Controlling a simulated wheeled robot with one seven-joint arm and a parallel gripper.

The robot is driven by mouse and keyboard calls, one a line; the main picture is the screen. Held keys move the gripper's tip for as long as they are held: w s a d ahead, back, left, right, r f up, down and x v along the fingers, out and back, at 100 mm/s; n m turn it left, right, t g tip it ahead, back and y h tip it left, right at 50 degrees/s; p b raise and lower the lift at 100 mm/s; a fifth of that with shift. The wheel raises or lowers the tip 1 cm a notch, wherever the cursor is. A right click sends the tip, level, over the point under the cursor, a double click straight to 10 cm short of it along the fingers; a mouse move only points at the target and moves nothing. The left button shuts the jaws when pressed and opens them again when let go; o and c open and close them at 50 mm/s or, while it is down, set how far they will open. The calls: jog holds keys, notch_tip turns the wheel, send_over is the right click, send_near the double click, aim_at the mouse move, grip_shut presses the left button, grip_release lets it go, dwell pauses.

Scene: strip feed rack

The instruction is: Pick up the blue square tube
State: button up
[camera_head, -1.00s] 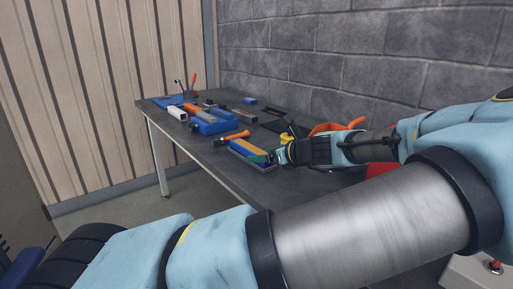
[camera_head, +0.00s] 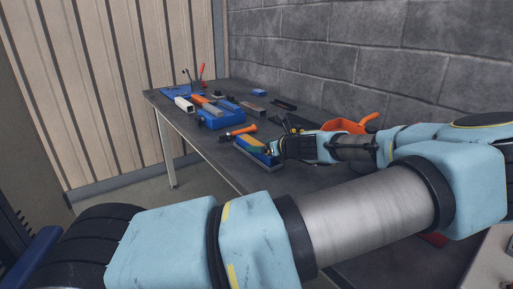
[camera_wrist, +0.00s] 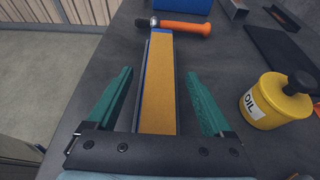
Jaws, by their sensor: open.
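A long bar with a yellow-orange top and blue along its left edge and far end (camera_wrist: 158,75) lies between my fingers in the wrist view. Its blue side (camera_head: 258,157) shows in the head view, beside my gripper. I cannot tell whether this is the blue square tube. My gripper (camera_wrist: 159,73) is open, with one green finger on each side of the bar and a gap to each. In the head view my gripper (camera_head: 268,148) hides part of the bar. A small blue block (camera_head: 259,93) lies farther back; its shape is too small to tell.
A yellow oil can (camera_wrist: 277,100) stands to the right. A blue holder (camera_head: 215,120), a pale square tube (camera_head: 184,104) and an orange scoop (camera_head: 345,126) are on the table. The wall borders the back.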

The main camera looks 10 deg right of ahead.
jog(key=shift+x, duration=0.95)
grip_shut()
